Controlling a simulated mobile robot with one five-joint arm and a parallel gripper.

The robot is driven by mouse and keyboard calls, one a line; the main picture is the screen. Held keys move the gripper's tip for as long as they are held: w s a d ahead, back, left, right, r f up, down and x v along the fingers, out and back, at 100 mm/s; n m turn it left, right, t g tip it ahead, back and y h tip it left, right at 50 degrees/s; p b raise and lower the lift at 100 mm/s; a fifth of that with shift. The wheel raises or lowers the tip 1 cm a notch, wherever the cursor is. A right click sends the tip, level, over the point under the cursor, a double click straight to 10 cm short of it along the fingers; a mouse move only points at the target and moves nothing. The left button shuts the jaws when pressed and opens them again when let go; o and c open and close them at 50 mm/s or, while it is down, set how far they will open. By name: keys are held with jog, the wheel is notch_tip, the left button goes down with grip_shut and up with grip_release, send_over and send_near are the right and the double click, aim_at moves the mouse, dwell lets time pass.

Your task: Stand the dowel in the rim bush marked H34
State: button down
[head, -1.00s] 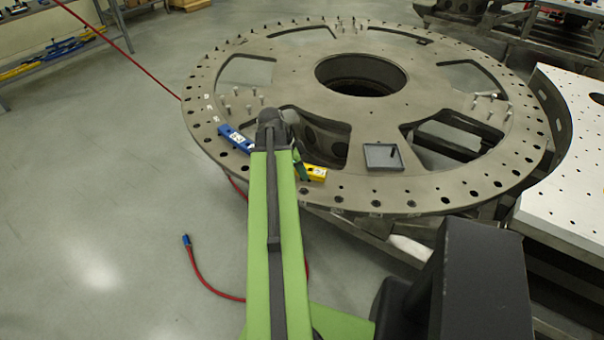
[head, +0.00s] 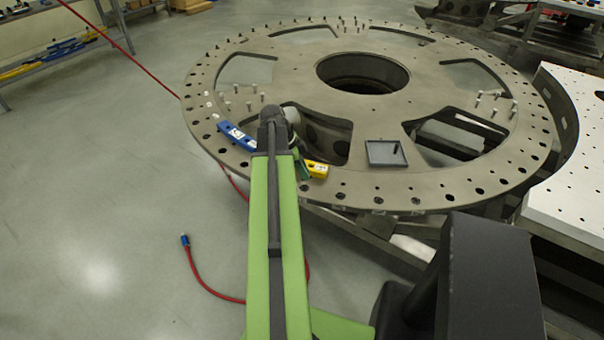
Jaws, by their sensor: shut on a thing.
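The turret plate (head: 345,125) is a large grey ring with many holes along its rim. Rim bushes show as dark holes (head: 378,200) at the near edge; no mark H34 can be read. My arm reaches up to the near-left rim. My gripper (head: 298,152) is mostly hidden behind the arm's end, low by the rim. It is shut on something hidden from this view. A dark square tray (head: 373,162) lies on the plate to the right, with a small dark pin-like piece (head: 396,149) in it. I cannot make out a dowel at the gripper.
Several upright pins (head: 250,100) stand on the plate. A perforated white table (head: 575,150) adjoins at right. A red hose (head: 196,275) lies on the floor.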

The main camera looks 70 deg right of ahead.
jog(key=shift+f+b, duration=2.2)
jog(key=shift+f, duration=0.2)
jog(key=c, duration=1.3)
grip_release()
jog(key=shift+c, duration=0.2)
jog(key=shift+w+r+p, duration=0.1)
jog(key=shift+r+p, duration=0.3)
jog(key=p+v, duration=1.5)
jog(key=v, duration=0.1)
jog(key=shift+r, duration=0.35)
